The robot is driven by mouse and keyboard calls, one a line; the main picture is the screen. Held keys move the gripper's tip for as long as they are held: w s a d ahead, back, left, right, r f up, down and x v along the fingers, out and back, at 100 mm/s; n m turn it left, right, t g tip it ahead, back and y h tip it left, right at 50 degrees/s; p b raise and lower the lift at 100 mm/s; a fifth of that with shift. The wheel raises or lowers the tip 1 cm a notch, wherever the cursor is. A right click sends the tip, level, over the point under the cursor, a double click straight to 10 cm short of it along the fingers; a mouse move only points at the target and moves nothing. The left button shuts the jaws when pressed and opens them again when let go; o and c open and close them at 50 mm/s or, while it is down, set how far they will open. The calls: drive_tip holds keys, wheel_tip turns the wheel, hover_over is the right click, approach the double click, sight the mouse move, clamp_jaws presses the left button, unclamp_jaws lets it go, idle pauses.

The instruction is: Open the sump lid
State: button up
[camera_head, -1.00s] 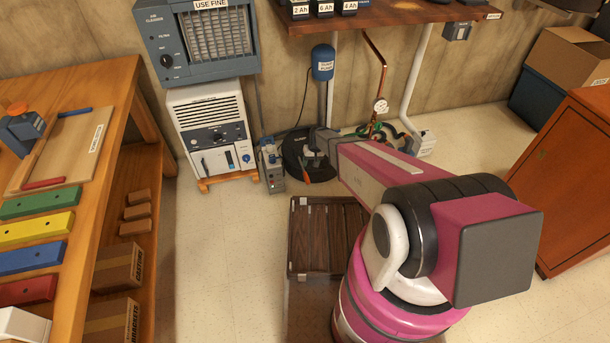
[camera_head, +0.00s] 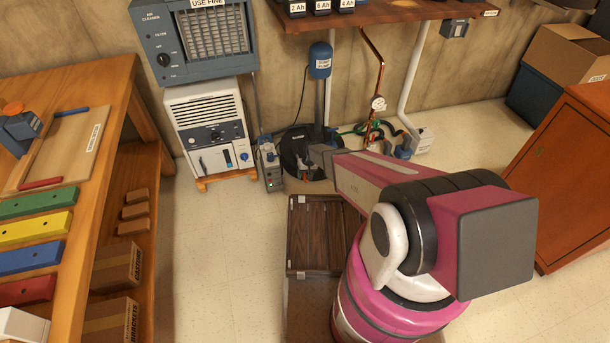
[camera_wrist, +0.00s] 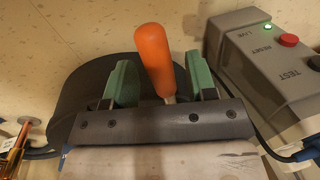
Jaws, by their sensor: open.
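The sump lid is a dark round disc on the floor near the back wall (camera_head: 291,146); it also shows in the wrist view (camera_wrist: 70,100). My gripper (camera_head: 307,163) is low over its right front side and hides part of it. In the wrist view an orange handle (camera_wrist: 153,58) stands out over the dark disc. My gripper's green fingers (camera_wrist: 160,75) are open, one on each side of the handle, with a visible gap on both sides. The handle's lower end is hidden behind my gripper, so how it joins the lid cannot be seen.
A blue pump unit (camera_head: 320,60), a copper pipe (camera_head: 381,78) and hoses are behind. A wooden slatted crate (camera_head: 318,235) is in front. Floor at left is clear.

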clamp_jaws()
